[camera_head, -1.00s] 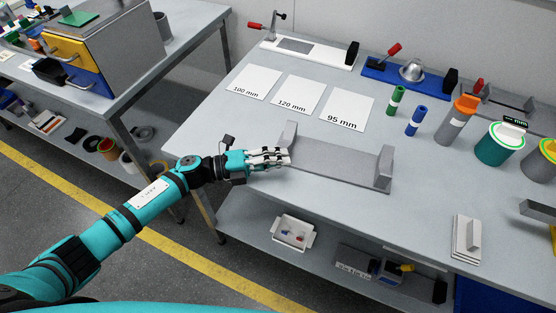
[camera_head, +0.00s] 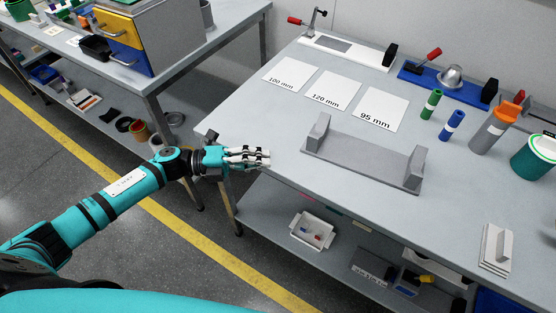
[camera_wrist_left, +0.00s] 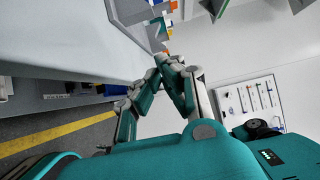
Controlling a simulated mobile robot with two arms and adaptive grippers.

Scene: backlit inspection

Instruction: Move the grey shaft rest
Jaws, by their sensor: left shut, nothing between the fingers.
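The grey shaft rest (camera_head: 362,163) lies on the bench near its front edge in the head view. It is a long flat base with an upright block at each end. My left gripper (camera_head: 268,158) is at the bench's front left edge, to the left of the rest and apart from it. Its fingers are shut and empty, and point toward the rest's left end. They also show in the left wrist view (camera_wrist_left: 166,66), with a grey part at the top left that is probably the rest. My right gripper is not in view.
Paper cards marked 100 mm (camera_head: 287,75), 120 mm (camera_head: 333,89) and 95 mm (camera_head: 380,110) lie behind the rest. Green (camera_head: 431,104) and blue (camera_head: 452,125) cylinders stand behind right. A white tray (camera_head: 312,231) is on the lower shelf.

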